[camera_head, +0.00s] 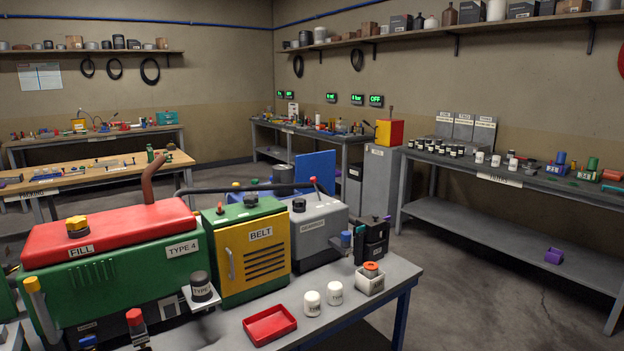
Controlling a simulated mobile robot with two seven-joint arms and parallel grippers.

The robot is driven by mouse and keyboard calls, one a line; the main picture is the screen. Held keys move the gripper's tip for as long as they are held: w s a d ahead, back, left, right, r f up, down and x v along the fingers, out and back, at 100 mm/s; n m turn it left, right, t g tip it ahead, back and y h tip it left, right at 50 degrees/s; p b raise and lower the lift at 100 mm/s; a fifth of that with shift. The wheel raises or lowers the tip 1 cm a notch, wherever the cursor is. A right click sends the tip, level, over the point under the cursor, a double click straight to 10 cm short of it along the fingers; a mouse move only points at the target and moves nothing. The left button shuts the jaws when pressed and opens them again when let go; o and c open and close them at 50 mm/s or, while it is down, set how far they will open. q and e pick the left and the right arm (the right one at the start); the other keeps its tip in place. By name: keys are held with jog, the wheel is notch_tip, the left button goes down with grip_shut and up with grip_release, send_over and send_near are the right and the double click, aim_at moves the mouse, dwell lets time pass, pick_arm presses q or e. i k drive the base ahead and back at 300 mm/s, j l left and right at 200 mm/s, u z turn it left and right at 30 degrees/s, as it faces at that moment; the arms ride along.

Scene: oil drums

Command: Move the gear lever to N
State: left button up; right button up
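The grey housing (318,228) with an unclear label, probably the gearbox, stands to the right of the yellow BELT door (258,255). A thin dark lever with a small red tip (313,179) rises above the housing and leans slightly; I take it to be the gear lever. Its position marks, including any N, are too small to read. A long dark bar or hose (245,189) runs behind the housing top near the lever. I can make out neither of my grippers in the head view, and nothing visibly touches the lever.
The green machine with a red top (115,232) fills the left front. The near bench (345,316) holds a red tray (270,325), white canisters (312,304) and black boxes (374,240). A grey side bench (510,175) stands right; open floor (455,280) lies between.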

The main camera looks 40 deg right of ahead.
aim_at(313, 181)
jog(key=i+l+u, duration=0.2)
jog(key=l, duration=0.4)
jog(key=i+l+u, duration=0.15)
jog(key=l, duration=0.45)
jog(key=i+l+u, duration=0.2)
jog(key=l, duration=0.45)
jog(key=l+u, duration=0.15)
jog(key=l, duration=0.5)
jog(key=k, duration=0.05)
